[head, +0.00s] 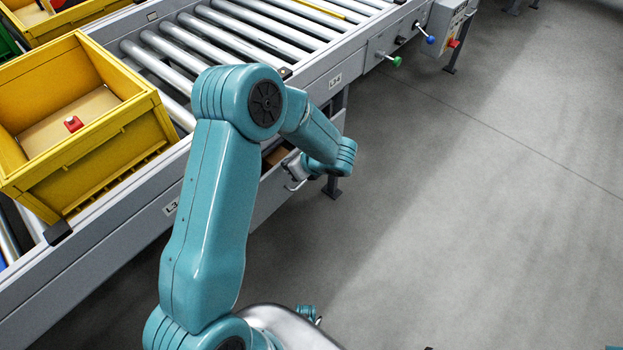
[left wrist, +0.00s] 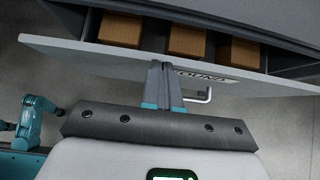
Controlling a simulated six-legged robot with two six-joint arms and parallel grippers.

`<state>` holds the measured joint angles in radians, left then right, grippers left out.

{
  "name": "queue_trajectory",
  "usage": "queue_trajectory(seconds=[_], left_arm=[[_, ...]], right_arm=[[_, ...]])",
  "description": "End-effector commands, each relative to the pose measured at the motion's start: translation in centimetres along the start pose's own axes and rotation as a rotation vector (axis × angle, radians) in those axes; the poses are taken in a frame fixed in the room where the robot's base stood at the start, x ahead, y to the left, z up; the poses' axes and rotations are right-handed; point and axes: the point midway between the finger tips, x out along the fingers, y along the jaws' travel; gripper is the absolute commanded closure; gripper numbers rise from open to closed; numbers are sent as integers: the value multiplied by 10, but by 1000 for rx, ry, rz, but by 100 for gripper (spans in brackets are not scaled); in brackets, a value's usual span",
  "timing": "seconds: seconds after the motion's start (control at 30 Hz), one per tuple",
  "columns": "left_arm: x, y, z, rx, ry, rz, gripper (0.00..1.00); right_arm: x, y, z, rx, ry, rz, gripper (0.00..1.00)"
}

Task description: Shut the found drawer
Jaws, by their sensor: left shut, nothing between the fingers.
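The drawer with the FOUND label (left wrist: 203,76) stands open in the left wrist view, its grey front panel (left wrist: 110,58) running across the picture. Three brown boxes (left wrist: 187,40) show inside it. A pale bar handle (left wrist: 203,97) sticks out from the front. My left gripper (left wrist: 165,68) is shut and empty, its fingertips at the drawer front beside the handle, covering part of the label. Whether they touch the panel I cannot tell. In the head view the drawer (head: 270,197) shows under the conveyor, largely hidden behind my left arm.
A roller conveyor (head: 232,38) stands above the drawer. A yellow crate (head: 105,145) with a red-topped item (head: 73,124) sits on it at left. Green (head: 396,61) and blue (head: 430,40) knobs project from its side. The grey floor (head: 480,210) at right is clear.

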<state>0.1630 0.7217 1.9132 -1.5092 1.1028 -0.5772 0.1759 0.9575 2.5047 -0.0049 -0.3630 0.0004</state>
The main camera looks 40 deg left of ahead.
Motion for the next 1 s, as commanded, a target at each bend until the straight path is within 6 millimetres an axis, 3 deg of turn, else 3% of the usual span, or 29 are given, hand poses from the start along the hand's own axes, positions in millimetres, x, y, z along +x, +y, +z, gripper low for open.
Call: queue_trajectory(seconds=[0.1, 0.33, 1.0], left_arm=[[16, 1, 14, -4, 1, 3, 100], [31, 0, 30, -2, 2, 1, 100], [35, 0, 36, -4, -4, 2, 100]], right_arm=[[3, 1, 0, 0, 0, 0, 57], [5, 2, 0, 0, 0, 0, 57], [6, 2, 0, 0, 0, 0, 57]])
